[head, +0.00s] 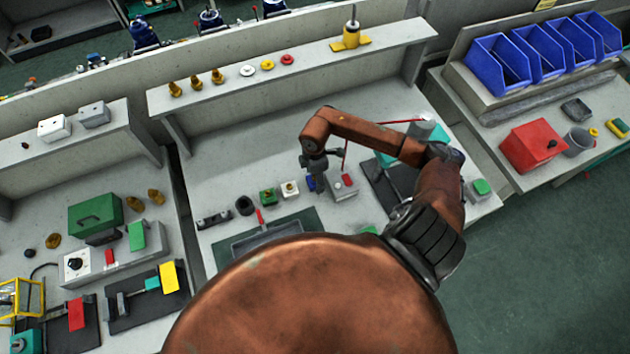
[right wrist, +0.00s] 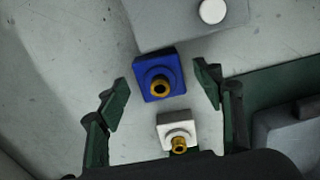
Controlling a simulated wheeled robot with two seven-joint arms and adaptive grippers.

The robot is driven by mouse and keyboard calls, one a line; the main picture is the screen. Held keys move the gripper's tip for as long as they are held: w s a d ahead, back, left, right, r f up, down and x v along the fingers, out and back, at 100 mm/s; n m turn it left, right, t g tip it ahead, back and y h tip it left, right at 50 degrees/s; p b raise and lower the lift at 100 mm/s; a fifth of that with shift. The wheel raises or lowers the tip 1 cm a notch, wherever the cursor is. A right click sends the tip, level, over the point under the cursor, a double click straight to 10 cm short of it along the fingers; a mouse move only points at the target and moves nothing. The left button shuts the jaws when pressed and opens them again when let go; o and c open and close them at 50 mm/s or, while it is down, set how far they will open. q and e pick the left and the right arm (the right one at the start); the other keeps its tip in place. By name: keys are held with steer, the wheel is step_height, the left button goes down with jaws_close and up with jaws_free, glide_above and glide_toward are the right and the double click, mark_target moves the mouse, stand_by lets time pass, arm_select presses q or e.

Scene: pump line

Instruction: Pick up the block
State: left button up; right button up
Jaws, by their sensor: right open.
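A square blue block (right wrist: 146,68) with a brass knob on top lies between the two fingers of my right gripper (right wrist: 162,92) in the right wrist view. The fingers are apart, one on each side, and do not appear to touch it. In the head view the right gripper (head: 315,172) points down over the bench, and the blue block (head: 311,184) shows only partly beneath it. A white block (right wrist: 176,121) with a brass knob sits just beside the blue one; it also shows in the head view (head: 290,189). A green block (head: 267,196) stands further left. My left gripper is out of view.
A grey box (head: 343,188) with a red top stands just right of the right gripper. A dark tray (head: 232,252) lies on the bench in front. A shelf (head: 300,62) with brass fittings and coloured rings runs behind. Blue bins (head: 497,62) stand at the right.

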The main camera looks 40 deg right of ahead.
steer(key=c, duration=1.5)
